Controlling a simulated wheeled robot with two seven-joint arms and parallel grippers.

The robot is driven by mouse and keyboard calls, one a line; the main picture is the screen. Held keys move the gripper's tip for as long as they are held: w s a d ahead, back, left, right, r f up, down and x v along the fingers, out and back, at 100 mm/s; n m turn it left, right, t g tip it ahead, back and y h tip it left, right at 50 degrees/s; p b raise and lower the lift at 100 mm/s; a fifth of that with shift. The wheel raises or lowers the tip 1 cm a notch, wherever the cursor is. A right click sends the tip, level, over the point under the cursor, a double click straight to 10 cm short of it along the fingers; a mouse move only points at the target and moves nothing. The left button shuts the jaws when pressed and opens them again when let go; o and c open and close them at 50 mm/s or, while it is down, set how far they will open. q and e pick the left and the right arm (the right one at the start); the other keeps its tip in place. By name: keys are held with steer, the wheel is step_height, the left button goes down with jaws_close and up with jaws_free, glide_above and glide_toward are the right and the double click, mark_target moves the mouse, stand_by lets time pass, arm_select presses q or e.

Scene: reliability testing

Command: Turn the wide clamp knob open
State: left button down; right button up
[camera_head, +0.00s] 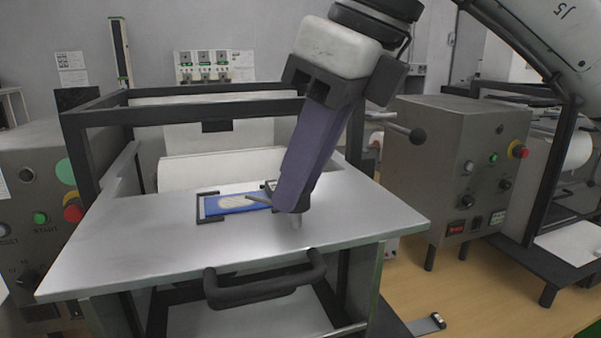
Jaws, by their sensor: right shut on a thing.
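My right gripper (288,203) comes down from the upper right. Its tip is low over the steel table, at the right end of a black clamp frame (203,206). The frame holds a flat blue piece (225,203) with a pale oval patch. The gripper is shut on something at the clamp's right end. The wide clamp knob is mostly or wholly hidden by the gripper, and I cannot make out its shape. A small grey cylinder (297,221) shows just below the gripper's tip; I cannot tell whether it belongs to the clamp. My left gripper is not in view.
The steel table (130,240) is clear left of and in front of the clamp. A black handle (265,287) sticks out at its front edge. A black frame bar (200,112) crosses behind. Grey control boxes stand at left (35,190) and right (450,150).

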steer(key=n+g, duration=0.1)
steer(key=n, duration=0.1)
steer(key=n+g, duration=0.1)
steer(key=n, duration=0.2)
steer(key=shift+w+y, duration=0.2)
steer(key=shift+y, duration=0.1)
steer(key=shift+w+n+g, duration=0.1)
steer(key=shift+n+g, duration=0.7)
steer(key=shift+n, duration=1.2)
steer(key=o, duration=1)
steer(key=shift+o, duration=0.2)
steer(key=shift+r, duration=0.1)
steer(key=v, duration=1)
steer(key=shift+r, duration=0.15)
